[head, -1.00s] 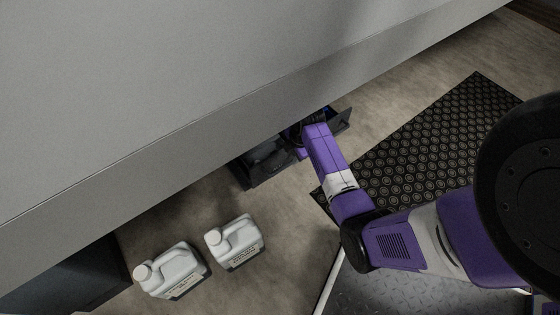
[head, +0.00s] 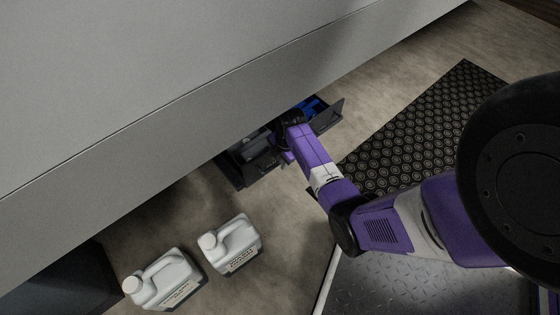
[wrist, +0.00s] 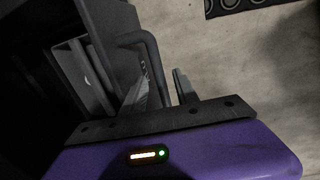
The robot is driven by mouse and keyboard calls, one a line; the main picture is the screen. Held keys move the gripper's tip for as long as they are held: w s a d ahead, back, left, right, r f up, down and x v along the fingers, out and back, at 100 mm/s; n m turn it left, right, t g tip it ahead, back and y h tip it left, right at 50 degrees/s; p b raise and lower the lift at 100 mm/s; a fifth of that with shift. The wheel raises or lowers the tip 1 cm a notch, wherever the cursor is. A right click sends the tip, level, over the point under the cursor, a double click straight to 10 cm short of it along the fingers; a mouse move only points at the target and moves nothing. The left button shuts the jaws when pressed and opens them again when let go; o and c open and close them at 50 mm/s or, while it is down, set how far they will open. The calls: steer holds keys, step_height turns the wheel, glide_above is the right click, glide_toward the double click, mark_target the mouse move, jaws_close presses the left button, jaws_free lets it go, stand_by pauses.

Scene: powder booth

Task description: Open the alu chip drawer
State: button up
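My gripper (wrist: 164,92) is low at the front of the drawers under the grey counter; it also shows in the head view (head: 284,136). Its two fingers are apart in the wrist view. A dark bar handle (wrist: 138,40) on a dark drawer front (wrist: 108,30) runs down between them, with small gaps showing beside it. Small lettering beside the handle is too cut off to read surely. In the head view a dark drawer (head: 233,172) with grey contents stands out at the left of my gripper. A second drawer front (head: 331,116), with blue contents behind it, stands out at the right.
The large grey counter (head: 150,80) overhangs the drawers. Two white jugs (head: 236,243) (head: 168,278) stand on the floor at the lower left, near a dark cabinet (head: 62,290). A black studded mat (head: 425,125) lies at the right.

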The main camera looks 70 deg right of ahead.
jaws_close()
stand_by(1.4)
